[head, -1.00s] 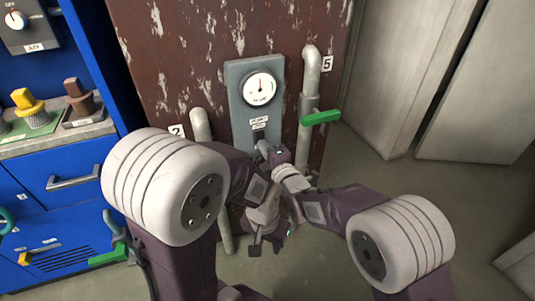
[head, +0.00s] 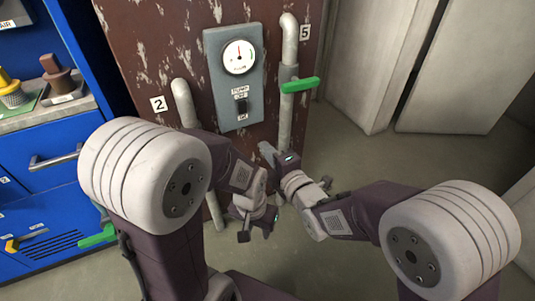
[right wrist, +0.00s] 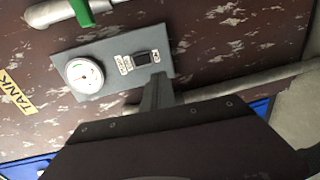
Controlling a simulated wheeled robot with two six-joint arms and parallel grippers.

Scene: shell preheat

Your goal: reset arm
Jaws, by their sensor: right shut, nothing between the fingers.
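In the head view, my right gripper (head: 267,150) is shut and empty, just below and right of the grey gauge panel (head: 216,70). In the right wrist view its closed dark fingers (right wrist: 158,92) appear in front of the same panel (right wrist: 98,50), with nothing between them. My left gripper (head: 256,234) hangs lower, pointing down; its two fingertips look apart and empty. The panel carries a round white gauge (head: 239,57) and a small black switch (head: 241,106). The switch's position is too small to tell.
The panel is on a rusty brown tank (head: 150,40). A pipe with a green handle (head: 300,85) stands right of the panel, another pipe (head: 184,102) left of it. A blue cabinet (head: 50,200) is at left. Floor (head: 350,165) shows at right.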

